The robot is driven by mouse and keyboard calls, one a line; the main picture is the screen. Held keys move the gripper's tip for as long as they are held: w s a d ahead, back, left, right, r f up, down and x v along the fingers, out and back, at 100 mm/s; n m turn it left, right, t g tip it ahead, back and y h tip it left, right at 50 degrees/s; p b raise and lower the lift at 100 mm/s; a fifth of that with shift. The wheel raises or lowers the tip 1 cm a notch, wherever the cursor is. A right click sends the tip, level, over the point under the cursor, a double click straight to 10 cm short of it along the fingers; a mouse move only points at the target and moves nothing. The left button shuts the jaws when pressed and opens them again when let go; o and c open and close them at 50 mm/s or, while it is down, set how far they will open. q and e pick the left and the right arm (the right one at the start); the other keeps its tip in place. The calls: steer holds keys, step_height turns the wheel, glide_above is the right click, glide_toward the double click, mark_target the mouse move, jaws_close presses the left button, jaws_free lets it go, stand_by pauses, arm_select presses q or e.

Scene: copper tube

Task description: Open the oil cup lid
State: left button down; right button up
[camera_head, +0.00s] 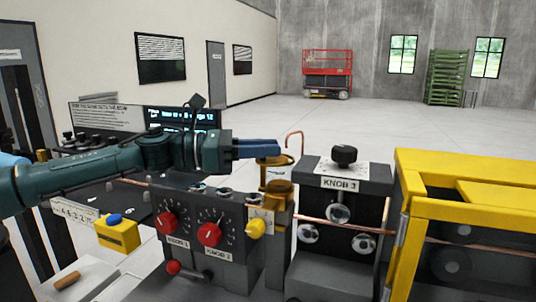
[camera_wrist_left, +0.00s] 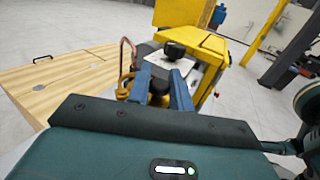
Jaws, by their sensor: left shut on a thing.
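The brass oil cup (camera_head: 277,190) stands upright beside the knob blocks in the head view. Its lid (camera_head: 276,161) is the brass top part, level with my left fingertips. My left gripper (camera_head: 272,149) comes in from the left, its blue fingers at the lid. The fingers also show in the left wrist view (camera_wrist_left: 162,88), with a gap between them in the picture. The gripper is shut on the lid, though the contact itself is mostly hidden. A brass part (camera_wrist_left: 122,92) shows just left of the fingers there. My right gripper is in neither view.
The KNOB 3 block (camera_head: 345,190) with its black knob (camera_head: 344,155) stands right of the cup. A hooked copper tube (camera_head: 295,140) rises behind the cup. A yellow frame (camera_head: 450,165) blocks the right. Red knobs (camera_head: 209,234) sit below my left arm.

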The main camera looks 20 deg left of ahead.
arm_select(q)
steer(key=m+g, duration=0.1)
steer(key=g+h+b, duration=0.1)
steer(key=g, duration=0.1)
steer(key=shift+a+f+m, duration=0.2)
steer(key=shift+a+m, duration=0.15)
steer(key=shift+m, duration=0.05)
steer(key=m+g, duration=0.1)
steer(key=g, duration=0.1)
steer(key=shift+a+r+m+g+h, duration=0.15)
steer(key=shift+a+m+g+h, duration=0.15)
steer(key=shift+m+g, duration=0.1)
steer(key=m+g, duration=0.2)
steer(key=a+m+g, duration=0.1)
steer(key=g, duration=0.2)
steer(key=shift+a+r+m+g+p, duration=0.1)
steer(key=shift+r+m+g+p, duration=0.05)
steer(key=shift+m+g+p, duration=0.2)
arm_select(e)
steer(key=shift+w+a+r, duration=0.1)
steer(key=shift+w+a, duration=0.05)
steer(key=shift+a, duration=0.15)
arm_select(q)
steer(key=shift+m, duration=0.25)
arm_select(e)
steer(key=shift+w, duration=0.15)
arm_select(q)
steer(key=c, duration=1.4)
jaws_free()
steer(key=shift+o, duration=0.3)
